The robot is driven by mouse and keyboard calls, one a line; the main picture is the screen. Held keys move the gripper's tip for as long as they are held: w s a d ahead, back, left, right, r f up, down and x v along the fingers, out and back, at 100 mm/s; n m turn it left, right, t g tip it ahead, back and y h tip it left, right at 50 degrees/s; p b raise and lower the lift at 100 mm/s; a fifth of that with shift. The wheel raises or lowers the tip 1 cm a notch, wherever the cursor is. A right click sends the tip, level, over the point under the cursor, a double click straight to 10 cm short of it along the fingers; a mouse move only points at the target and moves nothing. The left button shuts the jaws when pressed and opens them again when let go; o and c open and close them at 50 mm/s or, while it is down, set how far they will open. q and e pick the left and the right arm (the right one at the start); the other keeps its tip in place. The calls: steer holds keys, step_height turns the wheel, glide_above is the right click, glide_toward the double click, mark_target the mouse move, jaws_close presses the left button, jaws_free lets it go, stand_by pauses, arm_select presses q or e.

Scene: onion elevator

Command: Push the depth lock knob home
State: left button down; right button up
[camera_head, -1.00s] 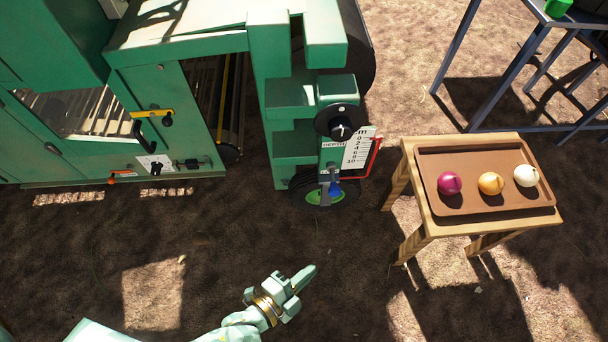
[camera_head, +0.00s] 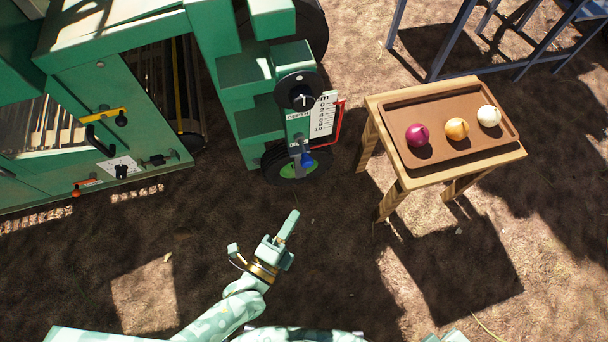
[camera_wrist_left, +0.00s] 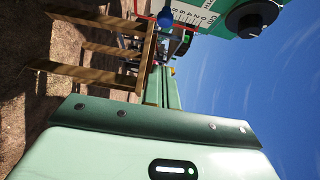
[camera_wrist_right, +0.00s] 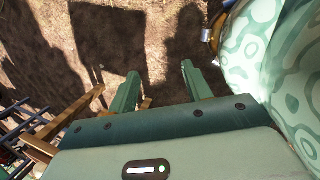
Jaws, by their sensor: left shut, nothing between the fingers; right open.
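A small blue knob (camera_head: 307,160), which looks like the depth lock knob, sits below the white cm depth scale (camera_head: 324,114) on the green machine's right end. It also shows in the left wrist view (camera_wrist_left: 165,17), beside the scale. How far in it sits I cannot tell. A black round handwheel (camera_head: 296,91) is above it. My left gripper (camera_head: 292,218) is shut and empty, its fingers pointing towards the knob from below with a clear gap. My right gripper (camera_wrist_right: 160,86) is open and empty over bare ground in the right wrist view.
A wooden table (camera_head: 408,180) stands right of the machine, with a brown tray (camera_head: 455,155) holding a purple, a yellow and a white onion. A black wheel (camera_head: 276,172) is behind the knob. A grey metal frame (camera_head: 440,62) stands at the back right. The ground before the knob is clear.

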arm_select(q)
steer(key=b, duration=0.3)
glide_toward(313, 164)
steer(key=d, duration=0.3)
steer(key=shift+w+a+f+b, duration=0.15)
steer(key=shift+w+b, duration=0.75)
steer(key=shift+w, duration=1.65)
arm_select(e)
steer(key=w+a+r+m+t+y, duration=0.1)
steer(key=w+a+r+t+y, duration=0.1)
steer(key=w+a, duration=0.4)
steer(key=shift+w+a+r+t+y, duration=0.2)
steer(key=shift+w+t+y, duration=0.1)
steer(key=shift+w+t, duration=0.25)
